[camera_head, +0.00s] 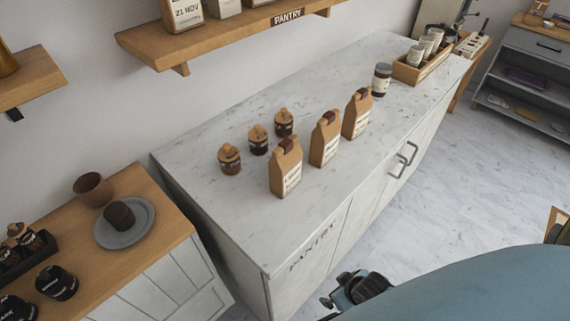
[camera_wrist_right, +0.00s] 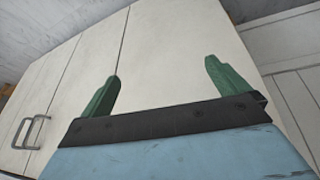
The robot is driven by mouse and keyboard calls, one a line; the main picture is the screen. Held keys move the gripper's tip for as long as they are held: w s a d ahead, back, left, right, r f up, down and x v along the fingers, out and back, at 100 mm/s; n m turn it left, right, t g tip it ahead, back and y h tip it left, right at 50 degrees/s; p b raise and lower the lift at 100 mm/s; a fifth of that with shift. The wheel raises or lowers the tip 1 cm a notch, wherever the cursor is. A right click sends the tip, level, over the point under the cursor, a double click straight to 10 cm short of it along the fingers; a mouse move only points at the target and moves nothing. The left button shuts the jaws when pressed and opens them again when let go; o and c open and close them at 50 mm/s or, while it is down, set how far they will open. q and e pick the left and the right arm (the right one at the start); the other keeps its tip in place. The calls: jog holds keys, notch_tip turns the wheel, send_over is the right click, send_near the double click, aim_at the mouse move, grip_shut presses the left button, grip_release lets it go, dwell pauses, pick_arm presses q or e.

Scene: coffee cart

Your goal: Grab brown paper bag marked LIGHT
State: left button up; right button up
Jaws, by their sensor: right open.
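Three brown paper bags with dark clips stand upright in a row on the marble counter: a near bag (camera_head: 286,168), a middle bag (camera_head: 325,139) and a far bag (camera_head: 357,114). Each has a white label, too small to read, so I cannot tell which is marked LIGHT. My right gripper (camera_head: 346,290) is in front of the counter, below its top and apart from the bags. In the right wrist view its green fingers (camera_wrist_right: 162,72) are spread and empty, facing the pale cabinet doors. My left gripper is not in view.
The marble counter (camera_head: 220,180) has free room at its near end. Several small dark jars (camera_head: 229,158) stand behind the bags. A dark-lidded jar (camera_head: 382,79) and a wooden tray of cups (camera_head: 412,72) are farther along. A wooden shelf (camera_head: 200,42) hangs above. Door handles (camera_head: 403,160) stick out in front.

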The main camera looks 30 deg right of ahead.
aim_at(294, 163)
jog(key=w+r+n+t+y+p, duration=0.1)
jog(key=w+r+t+y, duration=0.3)
jog(key=r, duration=0.7)
jog(key=w+r+n+t, duration=0.1)
jog(key=w+r, duration=0.6)
jog(key=r, duration=0.5)
jog(key=w+r+n+t+y+p, duration=0.1)
jog(key=w+r+t, duration=0.3)
jog(key=r, duration=0.7)
jog(key=shift+g, duration=0.5)
jog(key=x, duration=0.5)
jog(key=d+x, duration=0.1)
jog(key=x, duration=0.1)
jog(key=shift+w+a+b, duration=0.1)
jog(key=shift+w+b, duration=0.2)
jog(key=shift+w, duration=0.05)
jog(key=shift+s+a+f+x, duration=0.1)
jog(key=shift+x, duration=0.9)
jog(key=shift+s+a+f+x, duration=0.1)
jog(key=shift+f+x, duration=0.05)
jog(key=shift+x, duration=0.9)
jog(key=shift+s+f+x, duration=0.1)
jog(key=shift+x, duration=0.9)
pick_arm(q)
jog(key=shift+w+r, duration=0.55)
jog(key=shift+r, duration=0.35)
pick_arm(e)
jog(key=shift+c, duration=0.3)
jog(key=shift+r, duration=0.1)
jog(key=c, duration=1.1)
